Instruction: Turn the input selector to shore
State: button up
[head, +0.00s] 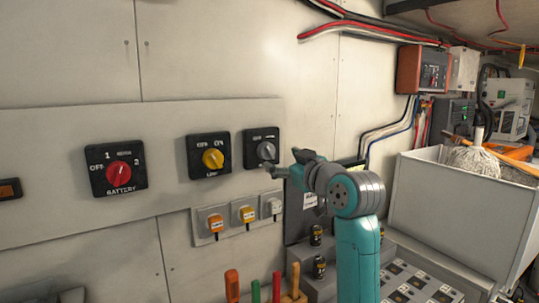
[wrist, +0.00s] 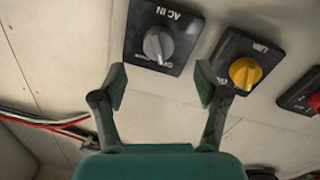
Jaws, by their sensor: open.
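The input selector is a grey knob (head: 266,150) on a black square plate, rightmost of the panel's switches in the head view. In the wrist view the grey knob (wrist: 158,44) shows close up, with "AC IN" upside down on its plate. The small position labels are too blurred to read, and I cannot tell which position the knob points to. My gripper (head: 284,163) is just right of and below the knob. In the wrist view my gripper (wrist: 161,82) is open and empty, its fingers apart and the knob beyond the gap between them, not between the fingers.
A yellow knob (head: 213,158) sits beside the selector, and a red battery switch (head: 119,174) farther left. Capped outlets (head: 246,214) sit below. Upright coloured handles (head: 255,291) stand underneath. A grey bin (head: 447,209) with a mop is at right.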

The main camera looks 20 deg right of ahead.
aim_at(270, 153)
jog(key=x, duration=0.7)
jog(key=shift+w, duration=0.2)
jog(key=c, duration=1.2)
jog(key=shift+o, duration=0.2)
jog(key=shift+m, duration=0.3)
jog(key=m, duration=0.5)
jog(key=shift+a, duration=0.1)
jog(key=m, duration=0.5)
jog(key=shift+r+m+g, duration=0.1)
jog(key=shift+m+g, duration=0.2)
jog(key=shift+g, duration=0.1)
